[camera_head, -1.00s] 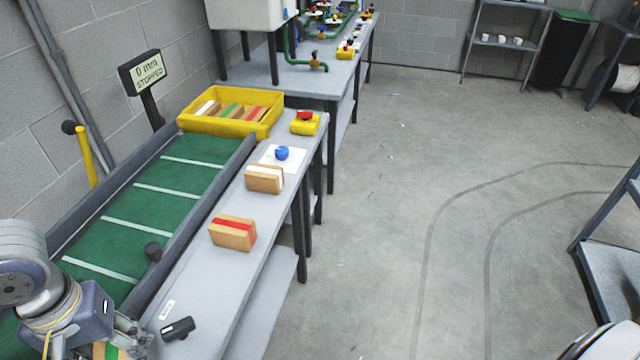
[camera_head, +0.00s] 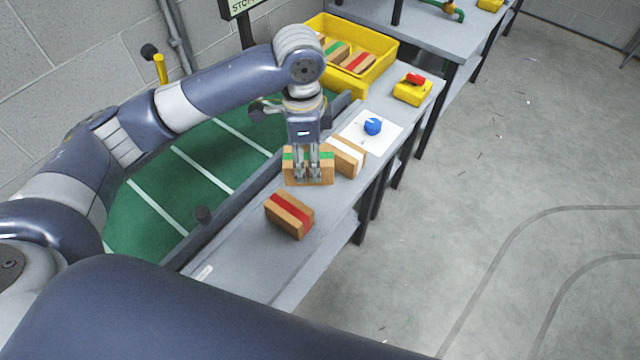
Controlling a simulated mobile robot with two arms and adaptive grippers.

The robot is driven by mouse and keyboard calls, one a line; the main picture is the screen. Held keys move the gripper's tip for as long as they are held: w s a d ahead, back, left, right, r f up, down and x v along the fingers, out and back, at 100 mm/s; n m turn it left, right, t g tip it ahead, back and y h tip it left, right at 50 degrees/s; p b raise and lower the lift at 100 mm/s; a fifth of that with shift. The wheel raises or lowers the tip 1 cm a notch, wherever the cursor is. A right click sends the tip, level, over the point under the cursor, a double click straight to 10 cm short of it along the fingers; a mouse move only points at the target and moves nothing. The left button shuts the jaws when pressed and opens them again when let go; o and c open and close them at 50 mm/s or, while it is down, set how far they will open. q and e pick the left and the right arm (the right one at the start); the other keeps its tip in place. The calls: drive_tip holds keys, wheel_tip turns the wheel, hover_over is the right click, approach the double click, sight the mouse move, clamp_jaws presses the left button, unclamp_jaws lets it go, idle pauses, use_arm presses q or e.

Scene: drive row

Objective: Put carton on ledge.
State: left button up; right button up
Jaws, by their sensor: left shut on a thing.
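My left gripper (camera_head: 306,177) points down and is shut on a carton with a green stripe (camera_head: 326,170). The carton is upright over the grey ledge (camera_head: 245,262) that runs beside the conveyor. I cannot tell whether its underside touches the ledge. A white-striped carton (camera_head: 348,157) stands close behind it to the right, and a red-striped carton (camera_head: 290,214) sits on the ledge nearer to me. The fingers cover the middle of the held carton. My right gripper is not in view.
The green conveyor (camera_head: 150,206) with white lines lies left of the ledge, behind a raised side rail. A yellow bin (camera_head: 378,67) holding cartons stands at the far end. A blue knob (camera_head: 373,126) and a yellow box with a red button (camera_head: 412,90) occupy the ledge's far part.

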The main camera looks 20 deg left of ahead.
use_arm(q)
drive_tip(key=w+m, duration=0.1)
drive_tip(key=w+m+p, duration=0.1)
drive_tip(key=m, duration=0.1)
drive_tip(key=shift+w+d+f+m, duration=0.1)
drive_tip(key=shift+w+d+m, duration=0.05)
drive_tip(key=shift+d+m, duration=0.15)
drive_tip(key=f+m, duration=0.1)
drive_tip(key=f, duration=0.1)
drive_tip(key=w+f+m+p, duration=0.1)
drive_tip(key=f, duration=0.1)
drive_tip(key=w+f+m, duration=0.1)
drive_tip(key=f+m, duration=0.1)
drive_tip(key=shift+d+f+p, duration=0.2)
drive_tip(key=shift+f+p, duration=0.15)
drive_tip(key=shift+f, duration=0.05)
wheel_tip(320, 180, down, 4)
drive_tip(key=shift+r+p, duration=0.15)
drive_tip(key=shift+p, duration=0.15)
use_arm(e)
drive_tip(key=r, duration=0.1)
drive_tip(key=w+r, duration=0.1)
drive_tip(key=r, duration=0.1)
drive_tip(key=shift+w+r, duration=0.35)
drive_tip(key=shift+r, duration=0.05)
use_arm(q)
drive_tip(key=shift+f, duration=0.25)
drive_tip(key=o, duration=1.2)
